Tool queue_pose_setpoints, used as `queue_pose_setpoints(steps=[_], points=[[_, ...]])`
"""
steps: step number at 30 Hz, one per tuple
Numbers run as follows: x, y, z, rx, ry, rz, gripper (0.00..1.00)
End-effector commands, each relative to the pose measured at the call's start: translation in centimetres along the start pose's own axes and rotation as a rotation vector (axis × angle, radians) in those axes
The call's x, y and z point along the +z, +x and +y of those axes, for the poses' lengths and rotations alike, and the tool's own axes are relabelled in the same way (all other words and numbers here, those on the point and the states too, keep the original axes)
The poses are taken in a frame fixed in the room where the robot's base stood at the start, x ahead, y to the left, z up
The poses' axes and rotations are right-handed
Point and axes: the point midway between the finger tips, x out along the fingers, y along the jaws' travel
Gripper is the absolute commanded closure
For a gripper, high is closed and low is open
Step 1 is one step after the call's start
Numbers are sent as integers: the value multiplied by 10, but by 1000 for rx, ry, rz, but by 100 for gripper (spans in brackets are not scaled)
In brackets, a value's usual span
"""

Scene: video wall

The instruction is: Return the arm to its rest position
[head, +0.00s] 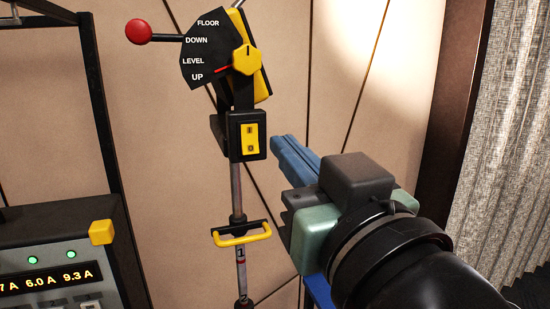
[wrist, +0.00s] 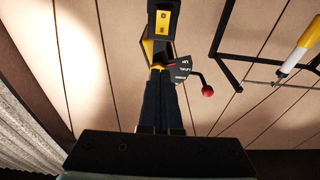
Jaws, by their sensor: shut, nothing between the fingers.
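My arm reaches in from the lower right of the head view. My gripper (head: 279,142) is shut and empty, its blue fingers pointing up and left. Its tips look close to the black-and-yellow switch box (head: 247,136) on the post, with a gap showing between them in this view. In the wrist view the dark fingers (wrist: 160,76) lie together, pointing up the picture at the post. The lever unit (head: 215,60) has a black plate marked FLOOR, DOWN, LEVEL and UP, a yellow knob (head: 247,60) and a red ball (head: 138,31). The red pointer is by UP.
A yellow handle (head: 241,234) sits low on the post. A panel with lit readouts (head: 45,282) and a yellow block (head: 101,232) stands at left. A beige wall is behind, a grey curtain (head: 505,150) at right. In the wrist view a black frame holds a yellow-and-white cylinder (wrist: 300,50).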

Motion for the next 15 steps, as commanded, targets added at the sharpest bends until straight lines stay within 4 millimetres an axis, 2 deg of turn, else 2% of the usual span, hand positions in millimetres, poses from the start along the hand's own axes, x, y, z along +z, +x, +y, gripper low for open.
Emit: queue_pose_setpoints(steps=[4, 15], points=[[-2, -7, 0, 1, 0, 0, 100], [-3, -6, -1, 5, 0, 14, 100]])
